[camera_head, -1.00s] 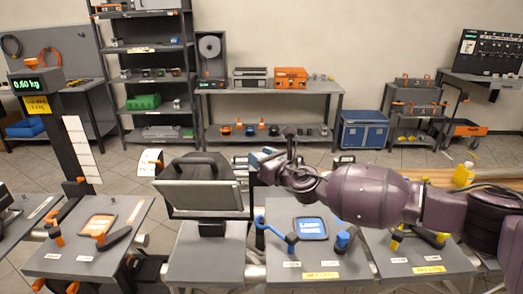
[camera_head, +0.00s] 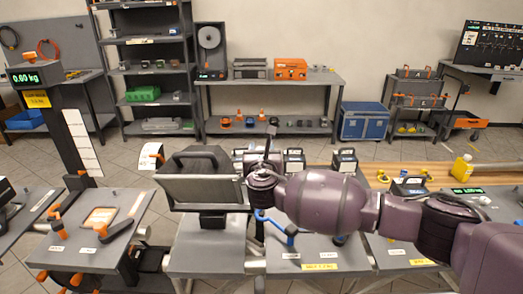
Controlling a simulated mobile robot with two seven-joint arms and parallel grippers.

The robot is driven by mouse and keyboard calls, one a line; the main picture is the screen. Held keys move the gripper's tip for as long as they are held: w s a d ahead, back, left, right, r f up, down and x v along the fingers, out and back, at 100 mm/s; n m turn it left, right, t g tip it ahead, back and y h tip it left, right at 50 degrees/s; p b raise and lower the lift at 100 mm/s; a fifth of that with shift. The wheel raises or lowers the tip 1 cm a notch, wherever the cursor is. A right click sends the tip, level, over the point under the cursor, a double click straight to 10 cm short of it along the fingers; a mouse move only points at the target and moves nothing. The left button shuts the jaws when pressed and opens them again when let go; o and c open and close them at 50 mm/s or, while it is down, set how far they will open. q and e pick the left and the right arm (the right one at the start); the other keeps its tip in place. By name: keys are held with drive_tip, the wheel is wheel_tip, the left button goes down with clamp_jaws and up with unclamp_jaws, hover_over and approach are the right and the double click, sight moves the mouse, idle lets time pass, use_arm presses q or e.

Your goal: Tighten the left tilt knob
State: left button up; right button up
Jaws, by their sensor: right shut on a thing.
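A dark work lamp (camera_head: 203,190) with a pale-framed panel and a black handle (camera_head: 193,153) on top stands on a grey table (camera_head: 207,256), on a short dark post. My right gripper (camera_head: 247,172) reaches in from the right and is at the lamp's side that is on the right in the picture. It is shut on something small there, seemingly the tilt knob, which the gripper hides. My left gripper is not in view.
To the right, a table (camera_head: 283,266) carries a blue-handled tool (camera_head: 277,226), partly under my right arm. To the left, a table (camera_head: 78,268) holds an orange-edged pad (camera_head: 100,217) and orange-tipped levers. A scale post (camera_head: 68,150) stands behind it.

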drive_tip(key=shift+h, duration=0.4)
drive_tip(key=o, duration=0.9)
drive_tip(key=shift+c, duration=0.2)
drive_tip(key=s+b, duration=0.1)
drive_tip(key=s, duration=0.9)
drive_tip(key=shift+s, duration=0.4)
